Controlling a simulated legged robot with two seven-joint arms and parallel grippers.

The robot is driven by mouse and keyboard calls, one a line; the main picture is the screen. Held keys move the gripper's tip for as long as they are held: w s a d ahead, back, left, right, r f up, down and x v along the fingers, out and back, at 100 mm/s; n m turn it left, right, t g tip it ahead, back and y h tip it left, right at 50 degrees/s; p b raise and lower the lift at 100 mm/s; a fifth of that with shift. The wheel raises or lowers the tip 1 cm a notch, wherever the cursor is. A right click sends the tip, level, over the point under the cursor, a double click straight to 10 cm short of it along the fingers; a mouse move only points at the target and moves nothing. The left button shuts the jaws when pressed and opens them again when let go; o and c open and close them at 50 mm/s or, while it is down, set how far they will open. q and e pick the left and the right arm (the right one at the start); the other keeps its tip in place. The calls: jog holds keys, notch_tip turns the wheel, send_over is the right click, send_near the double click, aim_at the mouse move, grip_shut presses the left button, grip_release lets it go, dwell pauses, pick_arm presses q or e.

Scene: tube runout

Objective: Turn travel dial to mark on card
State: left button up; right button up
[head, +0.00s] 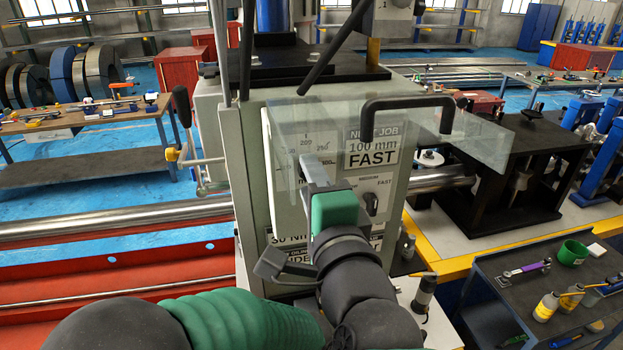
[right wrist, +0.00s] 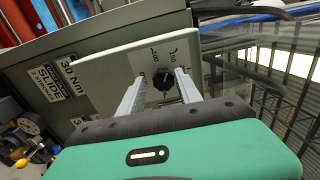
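The travel dial, a black knob (right wrist: 165,83), sits on a pale panel with numbers around it, seen in the right wrist view. In the head view my gripper mostly hides it. My right gripper (head: 312,168) is at the panel; in the right wrist view its two fingers (right wrist: 160,85) are apart, one on each side of the knob. I cannot tell whether they touch it. The card (head: 371,150) right of the dial reads "NEW JOB 100 mm FAST". My left gripper is not in view.
A clear guard (head: 470,140) with a black handle (head: 405,104) stretches across the top of the panel. A smaller black knob (head: 370,204) with speed labels sits below the card. A lever (head: 184,110) stands left of the machine; a dark tool cart (head: 530,290) is at the lower right.

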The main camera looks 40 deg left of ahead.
jog(key=shift+o, duration=0.3)
jog(key=shift+r, duration=0.1)
jog(key=shift+b+v, duration=0.55)
jog(key=shift+v, duration=0.5)
